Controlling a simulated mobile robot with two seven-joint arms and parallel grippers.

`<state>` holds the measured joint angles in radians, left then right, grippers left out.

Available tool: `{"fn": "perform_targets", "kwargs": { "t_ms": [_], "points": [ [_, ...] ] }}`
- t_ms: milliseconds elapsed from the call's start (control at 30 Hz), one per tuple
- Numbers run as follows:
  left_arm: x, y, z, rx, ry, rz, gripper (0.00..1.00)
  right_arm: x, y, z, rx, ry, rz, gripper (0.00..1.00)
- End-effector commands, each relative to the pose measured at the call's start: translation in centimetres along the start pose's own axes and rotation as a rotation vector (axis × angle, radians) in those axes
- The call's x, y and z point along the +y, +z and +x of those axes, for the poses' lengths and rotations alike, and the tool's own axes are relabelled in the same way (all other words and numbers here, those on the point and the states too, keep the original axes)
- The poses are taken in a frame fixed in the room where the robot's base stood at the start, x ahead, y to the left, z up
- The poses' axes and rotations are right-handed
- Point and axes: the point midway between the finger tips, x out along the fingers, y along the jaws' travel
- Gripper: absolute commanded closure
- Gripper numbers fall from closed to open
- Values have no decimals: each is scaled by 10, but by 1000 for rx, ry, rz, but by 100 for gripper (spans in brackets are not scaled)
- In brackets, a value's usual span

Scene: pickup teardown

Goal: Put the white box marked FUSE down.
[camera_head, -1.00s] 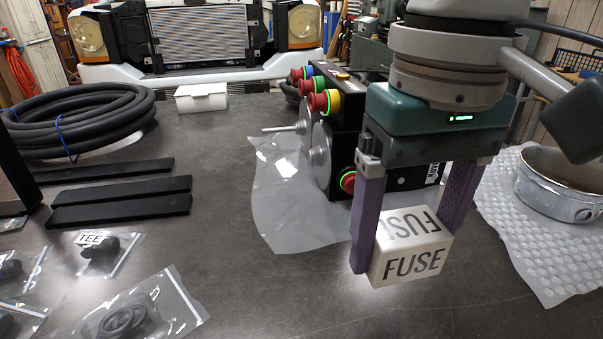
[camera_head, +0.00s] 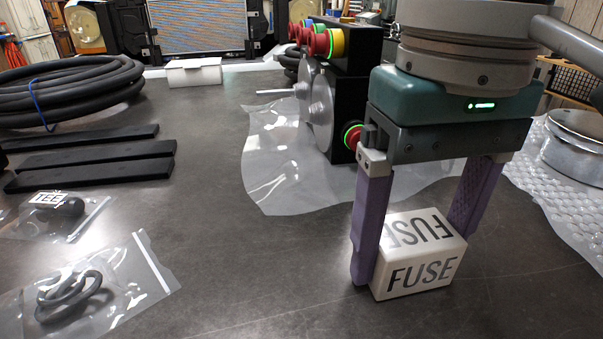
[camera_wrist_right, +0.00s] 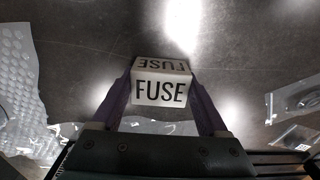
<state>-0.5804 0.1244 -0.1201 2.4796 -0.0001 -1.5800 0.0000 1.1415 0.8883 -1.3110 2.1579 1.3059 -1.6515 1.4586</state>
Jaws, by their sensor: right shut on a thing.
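The white box marked FUSE (camera_head: 419,277) is between the purple fingers of my right gripper (camera_head: 412,262), at the lower right of the head view. The fingers are shut on its two sides. The box is upright and at or very close to the dark table top (camera_head: 290,270); I cannot tell whether it touches. In the right wrist view the box (camera_wrist_right: 160,92) sits between both fingertips, its FUSE print readable. My left gripper is not in view.
A black unit with coloured buttons (camera_head: 350,90) stands behind on a clear plastic sheet (camera_head: 265,185). Bubble wrap (camera_head: 540,185) with a metal part (camera_head: 578,145) lies right. Bagged parts (camera_head: 80,295) and black bars (camera_head: 90,168) lie left. Table left of the box is clear.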

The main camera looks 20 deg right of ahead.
Motion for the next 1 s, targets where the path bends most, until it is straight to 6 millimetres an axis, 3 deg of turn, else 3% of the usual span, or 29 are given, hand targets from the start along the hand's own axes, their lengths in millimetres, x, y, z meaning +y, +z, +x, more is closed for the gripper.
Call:
{"fn": "perform_targets", "kwargs": {
  "t_ms": [33,67,233,567,1000],
  "points": [
    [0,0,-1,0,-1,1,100,0,0,1,-1,0,0,81],
    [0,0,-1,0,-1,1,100,0,0,2,-1,0,0,21],
    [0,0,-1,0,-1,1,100,0,0,2,0,0,0,2],
    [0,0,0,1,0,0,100,0,0,-2,2,-1,-1,0],
    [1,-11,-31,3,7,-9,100,-1,-1,-94,4,-2,-1,0]
  ]
}}
